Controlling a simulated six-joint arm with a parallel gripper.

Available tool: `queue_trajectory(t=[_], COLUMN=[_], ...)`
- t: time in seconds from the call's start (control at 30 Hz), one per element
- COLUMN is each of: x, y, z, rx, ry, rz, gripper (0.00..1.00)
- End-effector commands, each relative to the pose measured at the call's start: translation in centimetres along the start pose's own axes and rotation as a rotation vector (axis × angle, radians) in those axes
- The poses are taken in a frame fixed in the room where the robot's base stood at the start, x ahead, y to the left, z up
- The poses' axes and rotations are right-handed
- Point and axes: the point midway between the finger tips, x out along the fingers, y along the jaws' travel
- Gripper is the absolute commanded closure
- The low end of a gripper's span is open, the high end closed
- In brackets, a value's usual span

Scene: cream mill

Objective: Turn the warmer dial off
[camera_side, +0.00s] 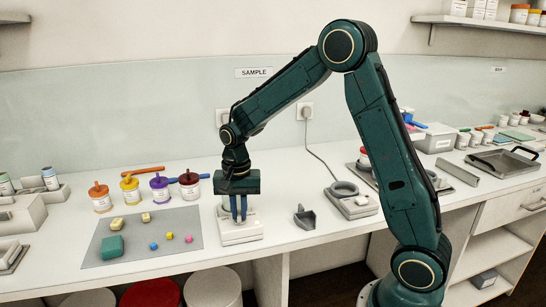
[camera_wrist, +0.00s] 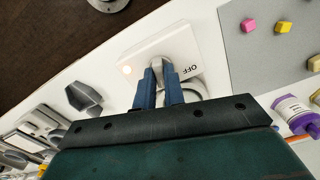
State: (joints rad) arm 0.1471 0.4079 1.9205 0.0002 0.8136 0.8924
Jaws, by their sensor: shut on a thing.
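The warmer (camera_side: 240,233) is a small white box on the bench, directly below my gripper in the side view. In the wrist view its white top (camera_wrist: 140,60) shows the printed word OFF and a small glowing orange spot. The grey dial knob (camera_wrist: 165,63) stands on that top. My gripper (camera_wrist: 163,72), with blue fingers, points down at the warmer and is shut on the dial knob. It also shows in the side view (camera_side: 239,218). The fingers hide part of the dial, so I cannot tell its exact setting.
A grey mat (camera_side: 140,240) with small coloured blocks lies to the left. Several lidded jars (camera_side: 159,189) stand behind it. A dark grey scoop-like piece (camera_side: 304,217) and a corded white device (camera_side: 351,203) are to the right. The bench's front edge is close.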

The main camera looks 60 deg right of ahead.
Motion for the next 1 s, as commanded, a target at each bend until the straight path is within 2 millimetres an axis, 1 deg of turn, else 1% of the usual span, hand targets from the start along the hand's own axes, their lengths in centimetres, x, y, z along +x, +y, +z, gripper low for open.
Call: queue_trajectory(t=[0.7,1.0], x=[-0.13,-0.14], y=[-0.04,-0.05], z=[-0.01,-0.02], rx=[-0.679,-0.919], ry=[0.001,0.002], rz=[-0.001,-0.001], gripper=[1.00,1.00])
